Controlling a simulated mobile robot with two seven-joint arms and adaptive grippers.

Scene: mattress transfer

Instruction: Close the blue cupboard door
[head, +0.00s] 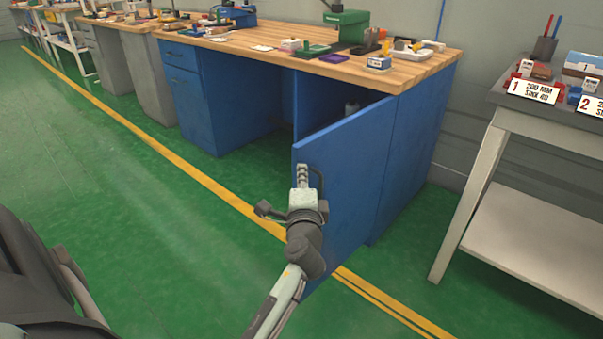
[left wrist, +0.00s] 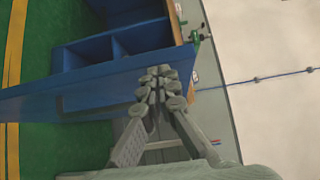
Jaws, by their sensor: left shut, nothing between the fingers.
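The blue cupboard door (head: 345,178) stands open, swung out from the blue workbench (head: 418,140) toward me. A dark handle shows on its outer face near the free edge. My left gripper (head: 303,168) is shut and empty at the door's free edge, beside the handle. In the left wrist view the shut fingers (left wrist: 162,75) overlap the door (left wrist: 90,80), and the open compartments show beyond it. I cannot tell whether the fingers touch the door. My right gripper is not in view.
The wooden worktop (head: 270,62) carries tools and small boxes. A grey table (head: 560,122) with numbered signs stands at the right. Green floor (head: 130,200) with a yellow line (head: 190,172) lies open at the left.

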